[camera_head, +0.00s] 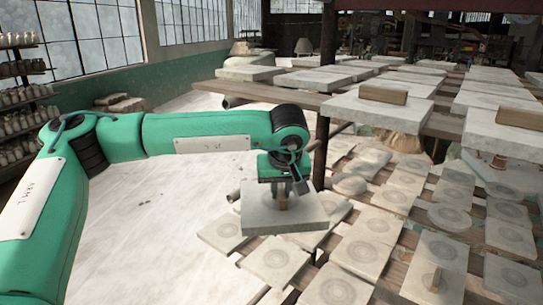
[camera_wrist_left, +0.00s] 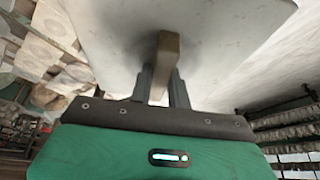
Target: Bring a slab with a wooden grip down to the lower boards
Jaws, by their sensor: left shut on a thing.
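My left gripper (camera_head: 283,190) is shut on the wooden grip (camera_head: 282,203) of a pale square slab (camera_head: 300,218). The slab hangs roughly level beneath the gripper, at the left edge of the lower boards (camera_head: 394,273). I cannot tell whether it touches anything below. In the left wrist view the gripper's fingers (camera_wrist_left: 162,85) close on both sides of the wooden grip (camera_wrist_left: 166,60), and the slab (camera_wrist_left: 110,25) fills the top. Two more slabs with wooden grips (camera_head: 384,94) (camera_head: 519,117) lie on the upper boards (camera_head: 262,92). My right gripper is not in view.
The lower boards carry many pale slabs with round marks (camera_head: 364,252). A dark post (camera_head: 322,150) stands just behind the held slab. The upper boards overhang at the right. Open pale floor (camera_head: 160,220) lies to the left. Shelves of pots (camera_head: 18,95) stand at far left.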

